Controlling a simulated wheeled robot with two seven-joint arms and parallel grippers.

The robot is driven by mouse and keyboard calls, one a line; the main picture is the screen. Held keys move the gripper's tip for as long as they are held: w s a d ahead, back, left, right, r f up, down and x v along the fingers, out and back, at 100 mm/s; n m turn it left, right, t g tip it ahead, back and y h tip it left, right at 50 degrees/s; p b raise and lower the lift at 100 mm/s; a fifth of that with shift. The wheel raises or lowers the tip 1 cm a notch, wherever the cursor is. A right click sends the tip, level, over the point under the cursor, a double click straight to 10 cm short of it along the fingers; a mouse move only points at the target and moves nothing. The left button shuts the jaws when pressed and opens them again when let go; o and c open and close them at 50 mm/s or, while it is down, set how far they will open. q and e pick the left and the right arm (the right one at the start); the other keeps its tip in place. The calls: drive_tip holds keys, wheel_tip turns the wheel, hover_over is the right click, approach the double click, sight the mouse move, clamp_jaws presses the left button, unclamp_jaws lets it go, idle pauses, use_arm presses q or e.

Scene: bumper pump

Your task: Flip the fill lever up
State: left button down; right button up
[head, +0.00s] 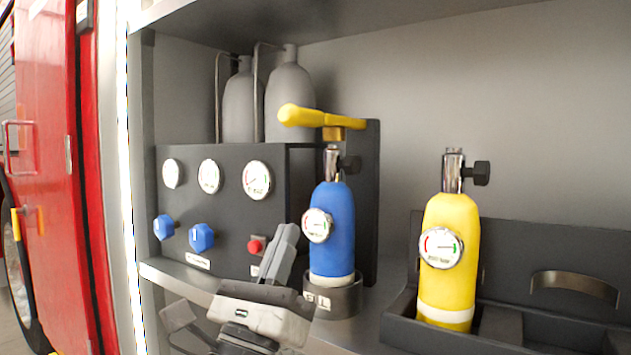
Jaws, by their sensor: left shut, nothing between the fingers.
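The yellow fill lever (308,117) lies roughly level above the blue cylinder, its rounded end pointing left. A brass block (334,133) sits under its right part, against a dark upright panel (371,200). The blue cylinder (334,235) stands upright in a dark round holder, with a chrome valve and a gauge (317,225). My left gripper (287,238) is low in front of the dark gauge panel, its fingers shut and empty, pointing up. It is below the lever and left of the blue cylinder, apart from the lever. My right gripper is not in view.
The gauge panel (222,236) carries several gauges, blue knobs (201,237) and a red button (255,246). Grey cylinders (289,95) stand behind it. A yellow cylinder (447,265) stands in a dark tray (560,335) at right.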

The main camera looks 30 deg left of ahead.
use_arm(q)
drive_tip(key=shift+s+r+y, duration=0.2)
drive_tip(key=shift+s+y, duration=0.05)
drive_tip(key=shift+y, duration=0.05)
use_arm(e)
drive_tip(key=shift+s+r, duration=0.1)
use_arm(q)
drive_tip(key=p, duration=0.4)
approach(329, 126)
drive_tip(key=r, duration=0.2)
drive_tip(key=a+r+p, duration=0.1)
drive_tip(key=shift+s+a+r, duration=0.15)
drive_tip(key=shift+r, duration=0.25)
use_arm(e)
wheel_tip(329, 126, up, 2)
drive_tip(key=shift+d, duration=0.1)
